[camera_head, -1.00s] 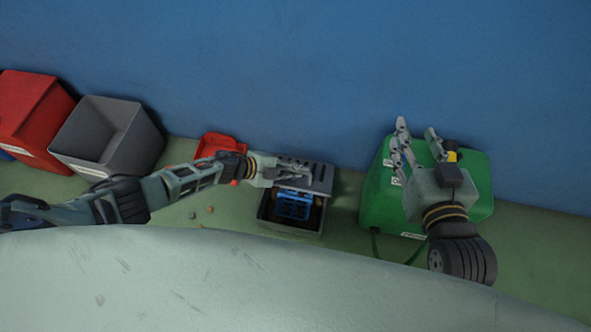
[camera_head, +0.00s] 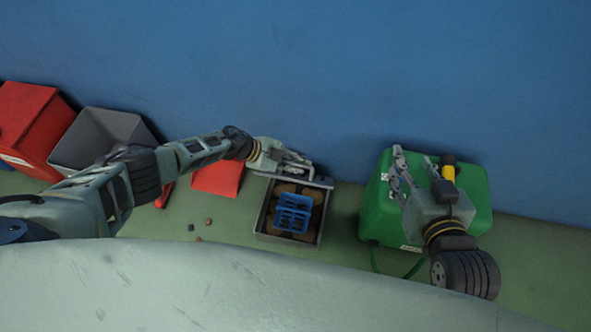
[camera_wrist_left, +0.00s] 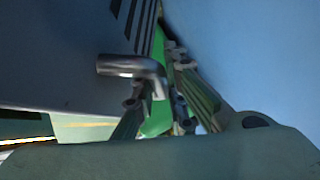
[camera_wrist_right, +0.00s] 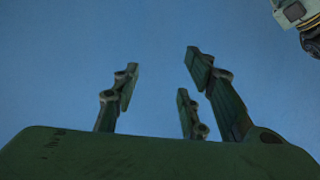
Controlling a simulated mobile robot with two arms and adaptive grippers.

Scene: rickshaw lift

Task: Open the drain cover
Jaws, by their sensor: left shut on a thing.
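The drain cover (camera_head: 318,182) is hinged up at the back edge of the drain box (camera_head: 318,229) and shows almost edge-on. In the left wrist view the grey slotted cover (camera_wrist_left: 60,45) fills the left side, with a metal handle (camera_wrist_left: 130,67) on it. My left gripper (camera_head: 298,165) is at the top of the raised cover and shut on its handle; the fingers (camera_wrist_left: 160,108) partly hide the grip. A blue basket (camera_head: 292,213) sits inside the open drain. My right gripper (camera_head: 410,168) is open and empty above the green box.
The green box (camera_head: 478,205) with a hose stands to the right of the drain. A red dustpan (camera_head: 218,179), a grey bin (camera_head: 95,140) and a red bin (camera_head: 28,120) are at the left. Small debris lies on the floor (camera_head: 180,243). The blue wall (camera_head: 300,70) is close behind.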

